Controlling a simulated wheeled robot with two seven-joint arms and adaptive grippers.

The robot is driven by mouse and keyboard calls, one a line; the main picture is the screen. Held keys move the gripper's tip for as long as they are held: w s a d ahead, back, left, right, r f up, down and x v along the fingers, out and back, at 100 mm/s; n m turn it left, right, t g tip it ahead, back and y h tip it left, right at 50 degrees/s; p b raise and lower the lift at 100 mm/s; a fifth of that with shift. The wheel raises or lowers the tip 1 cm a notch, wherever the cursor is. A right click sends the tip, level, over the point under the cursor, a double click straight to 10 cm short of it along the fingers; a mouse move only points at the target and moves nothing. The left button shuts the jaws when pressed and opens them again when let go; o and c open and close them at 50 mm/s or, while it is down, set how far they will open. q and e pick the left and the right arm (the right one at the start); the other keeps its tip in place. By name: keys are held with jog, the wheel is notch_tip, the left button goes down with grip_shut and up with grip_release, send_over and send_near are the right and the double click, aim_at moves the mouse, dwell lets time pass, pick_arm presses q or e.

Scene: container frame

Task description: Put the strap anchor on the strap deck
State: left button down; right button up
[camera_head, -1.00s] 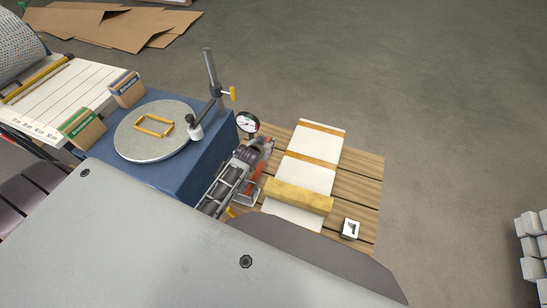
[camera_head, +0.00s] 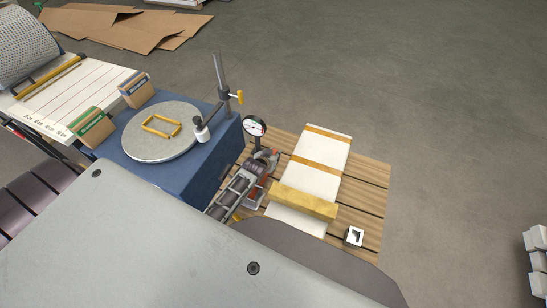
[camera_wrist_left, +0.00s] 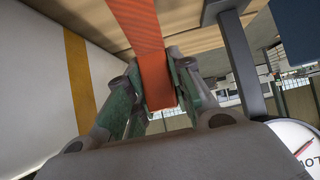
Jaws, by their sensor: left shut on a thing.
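My left gripper (camera_head: 260,172) is over the left edge of the wooden slatted deck (camera_head: 374,185), beside the white banded package. In the left wrist view my left gripper (camera_wrist_left: 157,92) has its green-grey fingers shut on an orange-red strap-like piece (camera_wrist_left: 140,30), which I take for the strap anchor. The piece runs up and away from between the fingers. Only a little red of it shows in the head view (camera_head: 259,190), partly hidden by the gripper. I cannot tell whether it touches the deck. My right gripper is not in view.
A white package (camera_head: 317,180) with orange bands lies on the deck, with a yellow block (camera_head: 303,200) across it. A small white square part (camera_head: 354,236) sits at the front right. A dial gauge (camera_head: 255,126) and blue stand (camera_head: 200,165) are close left of the gripper.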

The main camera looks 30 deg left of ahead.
pick_arm(q)
jog(key=shift+f, duration=0.65)
jog(key=shift+f, duration=0.1)
jog(key=c, duration=1.3)
grip_release()
jog(key=shift+o, duration=0.2)
jog(key=shift+s, duration=0.1)
jog(key=v, duration=1.2)
jog(key=shift+p, duration=0.35)
